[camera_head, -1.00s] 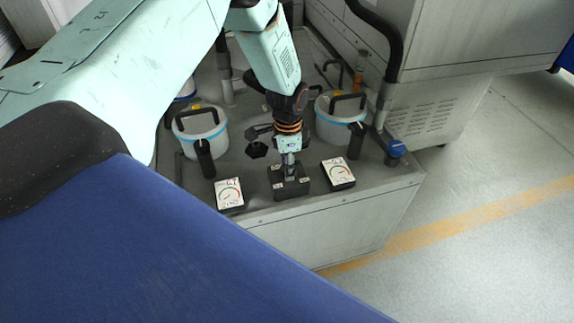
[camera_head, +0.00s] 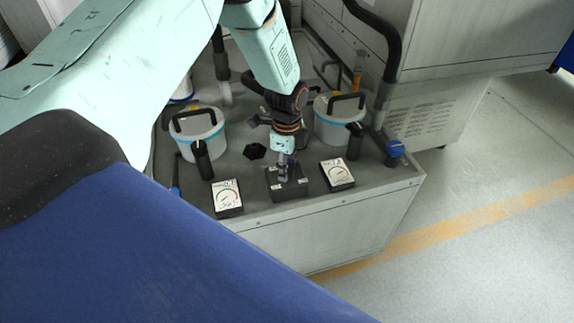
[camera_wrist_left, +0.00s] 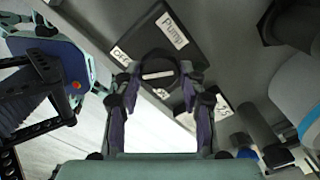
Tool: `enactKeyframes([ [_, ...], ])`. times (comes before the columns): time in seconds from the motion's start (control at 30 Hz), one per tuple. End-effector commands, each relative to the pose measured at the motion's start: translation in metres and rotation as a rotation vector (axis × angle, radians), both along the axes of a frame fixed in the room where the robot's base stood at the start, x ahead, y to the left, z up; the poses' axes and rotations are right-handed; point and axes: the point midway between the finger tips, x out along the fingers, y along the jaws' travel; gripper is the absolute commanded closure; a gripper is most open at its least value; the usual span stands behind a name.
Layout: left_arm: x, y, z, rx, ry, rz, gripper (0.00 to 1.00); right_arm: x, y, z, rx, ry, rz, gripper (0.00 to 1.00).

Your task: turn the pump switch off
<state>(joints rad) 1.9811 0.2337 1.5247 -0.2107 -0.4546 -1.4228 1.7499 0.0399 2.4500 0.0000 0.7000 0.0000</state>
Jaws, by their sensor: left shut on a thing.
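The pump switch is a dark box (camera_head: 298,190) at the front of the grey bench top, with white labels. In the left wrist view the box (camera_wrist_left: 200,52) shows labels reading "Pump" and "OFF", and a smaller one by the knob that looks like "ON". Its round dark knob (camera_wrist_left: 158,66) carries a white line lying nearly crosswise in that view. My left gripper (camera_head: 284,176) reaches down from above onto the box. In the wrist view its two fingers (camera_wrist_left: 159,78) are shut on the knob, one on each side. My right gripper is not in view.
White gauges (camera_head: 227,197) and (camera_head: 338,173) flank the switch. Two white buckets, left (camera_head: 200,140) and right (camera_head: 332,125), stand behind, with black handles in front. The floor at right is clear.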

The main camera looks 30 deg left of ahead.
Motion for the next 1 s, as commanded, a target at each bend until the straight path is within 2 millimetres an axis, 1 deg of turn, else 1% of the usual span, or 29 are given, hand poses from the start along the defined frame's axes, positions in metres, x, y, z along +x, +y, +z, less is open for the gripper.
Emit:
enactKeyframes([
  [0.03,0.0033,0.0012,0.0022,0.002,-0.009,-0.006,0.91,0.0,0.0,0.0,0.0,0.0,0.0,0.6],
  [0.4,0.0031,0.0018,0.0022,0.002,-0.008,-0.009,0.91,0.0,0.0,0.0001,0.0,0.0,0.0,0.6],
  [0.43,0.0031,0.0018,0.0022,0.002,-0.008,-0.009,0.57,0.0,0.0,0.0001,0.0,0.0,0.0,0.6],
  [0.67,0.0016,0.0013,0.0013,0.002,-0.004,-0.007,0.37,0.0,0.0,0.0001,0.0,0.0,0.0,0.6],
  [1.0,0.0005,0.0009,0.0024,0.0,-0.001,-0.006,0.36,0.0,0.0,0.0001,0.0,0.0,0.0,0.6],
])
